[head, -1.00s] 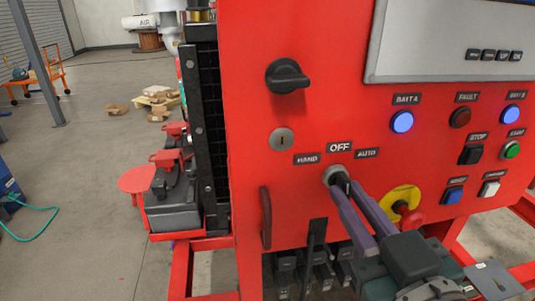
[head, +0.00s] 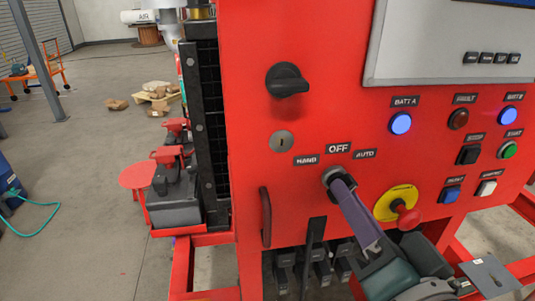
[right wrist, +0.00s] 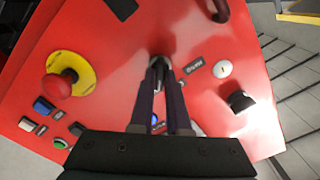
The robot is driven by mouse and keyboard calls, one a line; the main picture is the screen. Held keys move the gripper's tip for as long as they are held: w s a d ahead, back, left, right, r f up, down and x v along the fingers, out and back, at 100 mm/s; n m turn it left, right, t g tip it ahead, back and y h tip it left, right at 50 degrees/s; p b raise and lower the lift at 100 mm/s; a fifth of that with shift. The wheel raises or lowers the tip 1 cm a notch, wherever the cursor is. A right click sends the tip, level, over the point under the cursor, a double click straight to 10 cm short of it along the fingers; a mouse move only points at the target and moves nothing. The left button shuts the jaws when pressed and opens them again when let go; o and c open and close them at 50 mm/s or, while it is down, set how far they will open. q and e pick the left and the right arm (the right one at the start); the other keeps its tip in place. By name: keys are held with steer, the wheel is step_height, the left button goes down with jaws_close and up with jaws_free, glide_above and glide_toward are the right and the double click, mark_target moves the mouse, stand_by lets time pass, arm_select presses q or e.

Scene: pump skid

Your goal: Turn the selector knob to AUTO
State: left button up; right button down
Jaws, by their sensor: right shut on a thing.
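The selector knob (head: 331,174) is a small dark knob in a pale ring on the red panel, below the labels HAND (head: 307,160), OFF (head: 338,148) and AUTO (head: 365,154). My right gripper (head: 337,184) is shut on the knob, its long purple-grey fingers reaching up to it from the lower right. In the right wrist view the fingertips (right wrist: 160,68) close on either side of the knob (right wrist: 158,60). The fingers hide most of it, so I cannot tell which label it points to. My left gripper is not in view.
The red emergency-stop button (head: 408,220) on its yellow disc stands close right of my right gripper. A black rotary switch (head: 287,78) and a key lock (head: 282,140) are up to the left. Lit blue lamps (head: 400,123) and push buttons (head: 453,194) are to the right.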

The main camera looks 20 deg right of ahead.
steer(key=shift+m, duration=0.9)
steer(key=c, duration=0.9)
jaws_free()
steer(key=b+v, duration=0.2)
steer(key=v, duration=0.8)
steer(key=shift+b, duration=0.4)
steer(key=shift+w, duration=0.1)
